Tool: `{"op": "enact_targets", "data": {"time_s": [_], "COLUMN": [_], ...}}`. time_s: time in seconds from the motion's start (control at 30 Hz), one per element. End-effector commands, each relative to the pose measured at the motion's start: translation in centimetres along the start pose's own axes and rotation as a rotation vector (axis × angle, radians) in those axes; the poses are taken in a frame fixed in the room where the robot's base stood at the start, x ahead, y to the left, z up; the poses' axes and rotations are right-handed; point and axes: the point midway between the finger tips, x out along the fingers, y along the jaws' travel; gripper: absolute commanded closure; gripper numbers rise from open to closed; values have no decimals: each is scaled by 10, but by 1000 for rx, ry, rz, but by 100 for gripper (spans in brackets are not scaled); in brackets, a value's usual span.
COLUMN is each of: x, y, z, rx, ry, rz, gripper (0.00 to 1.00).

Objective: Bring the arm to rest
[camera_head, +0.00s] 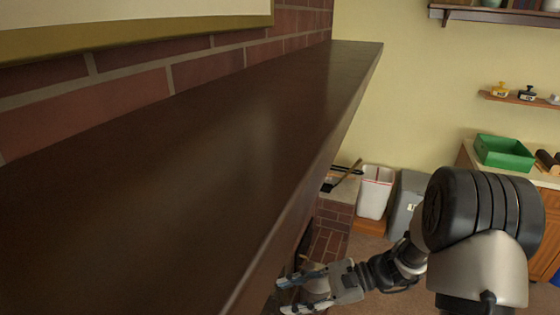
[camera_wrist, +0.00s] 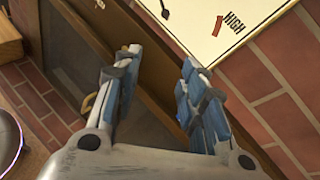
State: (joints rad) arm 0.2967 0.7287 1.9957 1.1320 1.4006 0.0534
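My gripper (camera_head: 283,296) is low in the head view, below and to the right of the mantel's front edge. In the wrist view my gripper (camera_wrist: 160,62) shows two blue-and-grey fingers spread apart with nothing between them. My arm comes in from the lower right of the head view and bends down to the left toward the gripper.
A dark mantel shelf (camera_head: 190,150) fills the left, against a brick wall (camera_head: 120,92). A white bin (camera_head: 375,192) and a grey bin (camera_head: 404,206) stand beyond. A green tray (camera_head: 504,152) sits on a counter at right. The wrist view shows a white sign (camera_wrist: 215,22).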

Motion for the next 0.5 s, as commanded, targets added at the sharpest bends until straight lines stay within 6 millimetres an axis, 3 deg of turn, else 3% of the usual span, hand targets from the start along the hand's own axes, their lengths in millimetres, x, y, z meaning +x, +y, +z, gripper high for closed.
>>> {"op": "enact_targets", "data": {"time_s": [0.03,0.2,0.5], "x": [-2,-10,-37], "y": [5,30,78], "z": [17,57,107], "rx": [-55,-220,-522], "ry": [35,157,399], "rz": [47,201,442], "gripper": [62,62,62]}}
